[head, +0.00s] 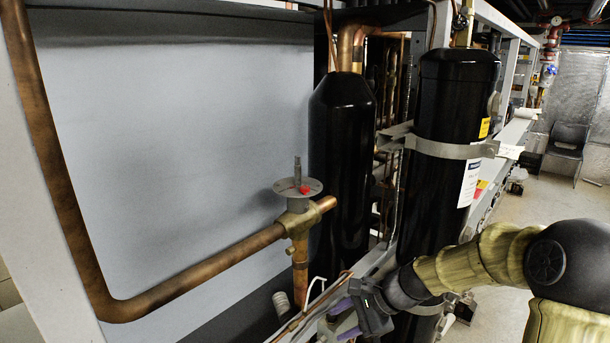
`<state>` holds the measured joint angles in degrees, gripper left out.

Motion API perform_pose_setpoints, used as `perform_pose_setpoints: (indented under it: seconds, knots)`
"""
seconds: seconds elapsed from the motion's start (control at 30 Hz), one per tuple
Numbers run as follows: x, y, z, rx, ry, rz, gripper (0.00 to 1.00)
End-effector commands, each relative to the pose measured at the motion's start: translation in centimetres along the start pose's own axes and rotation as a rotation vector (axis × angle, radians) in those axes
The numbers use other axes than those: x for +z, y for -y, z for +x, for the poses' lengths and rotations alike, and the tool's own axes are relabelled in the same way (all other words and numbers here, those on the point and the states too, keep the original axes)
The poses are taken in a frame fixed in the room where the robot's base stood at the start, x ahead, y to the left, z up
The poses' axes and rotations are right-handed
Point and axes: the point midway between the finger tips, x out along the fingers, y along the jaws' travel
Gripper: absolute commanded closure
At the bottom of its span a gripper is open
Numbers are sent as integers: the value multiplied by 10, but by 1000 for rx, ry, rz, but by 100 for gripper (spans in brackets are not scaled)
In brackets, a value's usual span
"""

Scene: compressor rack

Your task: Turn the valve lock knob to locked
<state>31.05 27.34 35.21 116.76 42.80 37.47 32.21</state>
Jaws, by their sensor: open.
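The valve (297,212) is a brass body on a copper pipe, left of the black cylinders. On top of it is a grey round plate (290,187) with a small red knob (304,190) on it and a grey stem standing up from it. Which position the red knob is set to is too small to tell. My gripper (340,318) is at the lower middle, below and to the right of the valve. It is open, with purple fingers pointing left, apart from the valve. No held object shows between the fingers.
Two tall black cylinders stand right of the valve, one behind (342,150) and one nearer with a metal strap (450,148). A thick copper pipe (190,265) runs left from the valve. Thin pipes lie along the rack near my gripper. A chair (566,145) stands far back right.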

Motion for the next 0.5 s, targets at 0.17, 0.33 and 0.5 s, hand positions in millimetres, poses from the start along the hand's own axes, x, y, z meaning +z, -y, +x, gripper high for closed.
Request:
perform_pose_setpoints:
  seconds: [0.17,0.33,0.5]
  knots:
    - [21,116,-79,-278,375,431,57]
    - [21,180,-163,-445,681,662,57]
    - [20,192,-185,-479,763,711,57]
